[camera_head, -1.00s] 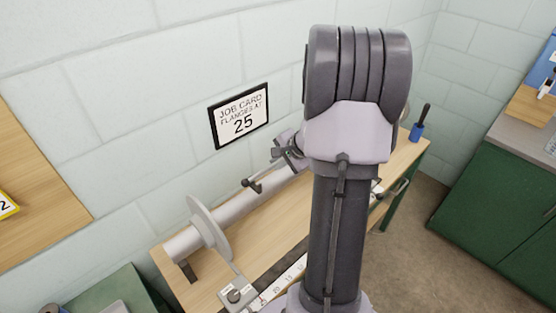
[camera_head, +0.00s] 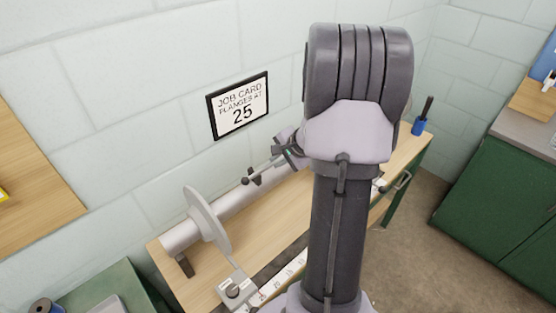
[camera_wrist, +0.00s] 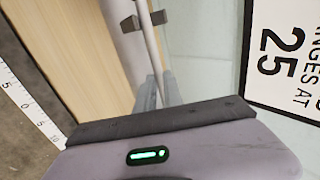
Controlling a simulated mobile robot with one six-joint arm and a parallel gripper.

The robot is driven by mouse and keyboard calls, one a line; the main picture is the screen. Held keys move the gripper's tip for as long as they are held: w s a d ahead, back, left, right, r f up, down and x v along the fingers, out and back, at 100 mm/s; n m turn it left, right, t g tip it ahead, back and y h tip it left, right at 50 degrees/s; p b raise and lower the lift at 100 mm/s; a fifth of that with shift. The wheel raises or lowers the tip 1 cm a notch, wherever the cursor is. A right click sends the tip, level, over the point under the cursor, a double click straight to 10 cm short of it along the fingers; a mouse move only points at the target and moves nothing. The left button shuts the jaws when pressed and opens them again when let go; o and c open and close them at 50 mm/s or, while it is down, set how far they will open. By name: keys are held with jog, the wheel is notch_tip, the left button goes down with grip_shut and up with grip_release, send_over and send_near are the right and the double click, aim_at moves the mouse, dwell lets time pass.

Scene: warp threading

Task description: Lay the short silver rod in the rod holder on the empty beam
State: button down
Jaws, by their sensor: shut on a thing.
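The empty beam (camera_head: 236,200) is a bare grey cylinder, seen beside the rod in the wrist view (camera_wrist: 122,48). The dark rod holder (camera_head: 256,177) stands at the beam; its prongs (camera_wrist: 130,23) flank the rod's line in the wrist view. I cannot tell whether rod and holder touch.
A pale flange disc (camera_head: 207,225) sits around the beam's left part. A white scale (camera_head: 285,265) and a grey block (camera_head: 236,288) lie along the bench front. The wall with the job card (camera_head: 239,106) is close behind the beam. My arm hides the beam's right part.

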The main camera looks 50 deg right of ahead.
jog(key=shift+f, duration=0.25)
jog(key=shift+r, duration=0.1)
jog(key=c, duration=1.4)
grip_release()
jog(key=p+v, duration=0.5)
jog(key=v, duration=1.3)
jog(key=w+a+r+n+g+y+b, duration=0.1)
jog(key=w+a+n+b, duration=0.2)
jog(key=a, duration=0.8)
jog(key=w+a+r+n+y, duration=0.15)
jog(key=a+n, duration=0.25)
jog(key=a, duration=0.8)
jog(key=s+a+n+b, duration=0.1)
jog(key=s+a+n, duration=0.1)
jog(key=a, duration=0.3)
jog(key=s+a+n+b, duration=0.1)
jog(key=s+a+n, duration=0.2)
jog(key=s+a, duration=0.1)
jog(key=s+a+n, duration=0.2)
jog(key=s+a, duration=0.1)
jog(key=a, duration=0.3)
jog(key=shift+f+n+b, duration=0.3)
jog(key=shift+n+b, duration=0.1)
